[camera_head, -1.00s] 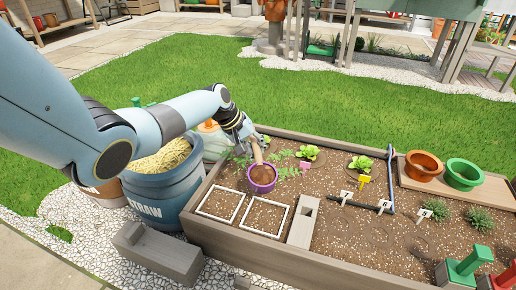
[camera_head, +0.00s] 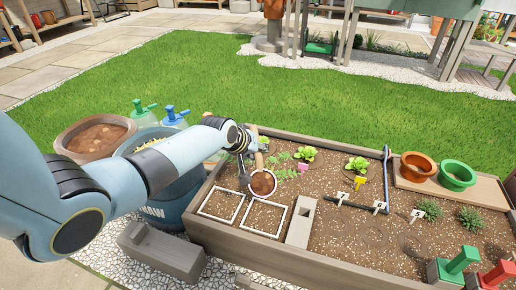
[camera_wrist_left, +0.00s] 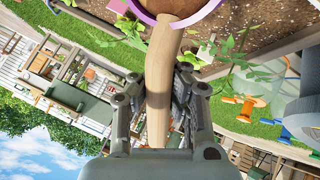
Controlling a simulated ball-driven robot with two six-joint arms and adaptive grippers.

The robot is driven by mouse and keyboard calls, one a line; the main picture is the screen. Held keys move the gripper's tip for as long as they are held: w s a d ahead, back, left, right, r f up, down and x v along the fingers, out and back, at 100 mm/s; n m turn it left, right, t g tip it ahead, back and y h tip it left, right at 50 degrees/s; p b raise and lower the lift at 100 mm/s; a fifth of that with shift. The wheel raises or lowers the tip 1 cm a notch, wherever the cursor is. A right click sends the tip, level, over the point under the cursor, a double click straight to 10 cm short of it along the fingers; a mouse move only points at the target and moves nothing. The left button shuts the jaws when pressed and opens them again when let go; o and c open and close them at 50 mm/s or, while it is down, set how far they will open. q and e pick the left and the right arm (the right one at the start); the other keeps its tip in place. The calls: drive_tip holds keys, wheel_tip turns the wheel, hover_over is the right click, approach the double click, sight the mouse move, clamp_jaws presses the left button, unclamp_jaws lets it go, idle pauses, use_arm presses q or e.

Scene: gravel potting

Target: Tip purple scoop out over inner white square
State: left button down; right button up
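The purple scoop (camera_head: 263,183) is in the head view, its round mouth turned toward the camera, brown material showing inside. Its purple rim also shows at the top of the left wrist view (camera_wrist_left: 205,10). My left gripper (camera_head: 257,152) is shut on the scoop's wooden handle, which runs between the fingers in the left wrist view (camera_wrist_left: 160,85). The scoop hangs above the bed, at the far edge of the right-hand white square (camera_head: 256,232). Another white square (camera_head: 214,217) lies left of it. Soil shows inside both squares. My right gripper is not in view.
A wooden-walled planter bed (camera_head: 290,262) holds the squares. A grey block (camera_head: 302,222) stands right of them. Green seedlings (camera_head: 305,154) grow behind the scoop. A blue tub (camera_head: 168,212) and a brown pot (camera_head: 72,135) stand left. Orange (camera_head: 420,172) and green (camera_head: 457,181) pots stand right.

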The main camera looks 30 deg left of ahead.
sight(262, 163)
use_arm(q)
drive_tip(key=shift+s+d+r, duration=0.1)
drive_tip(key=shift+d+r, duration=0.1)
drive_tip(key=shift+r, duration=0.1)
drive_tip(key=shift+s+d+r+m+t+y+p, duration=0.4)
drive_tip(key=shift+s+d+r+t+y+p, duration=0.3)
drive_tip(key=shift+p, duration=0.45)
drive_tip(key=shift+s+d+t, duration=0.1)
drive_tip(key=shift+t, duration=0.2)
drive_tip(key=shift+s+d+t+y, duration=0.15)
drive_tip(key=shift+s+t+y, duration=0.05)
drive_tip(key=shift+t+y, duration=0.1)
drive_tip(key=shift+s+d+f+m+b, duration=0.15)
drive_tip(key=shift+m+b, duration=0.15)
drive_tip(key=shift+b, duration=0.2)
drive_tip(key=shift+s+d+b, duration=0.1)
drive_tip(key=shift+s+b, duration=0.05)
drive_tip(key=shift+b, duration=0.3)
drive_tip(key=shift+d+t+y, duration=0.1)
drive_tip(key=shift+t+y, duration=0.2)
drive_tip(key=shift+s+r+b, duration=0.1)
drive_tip(key=shift+r+b, duration=0.4)
drive_tip(key=shift+r, duration=0.1)
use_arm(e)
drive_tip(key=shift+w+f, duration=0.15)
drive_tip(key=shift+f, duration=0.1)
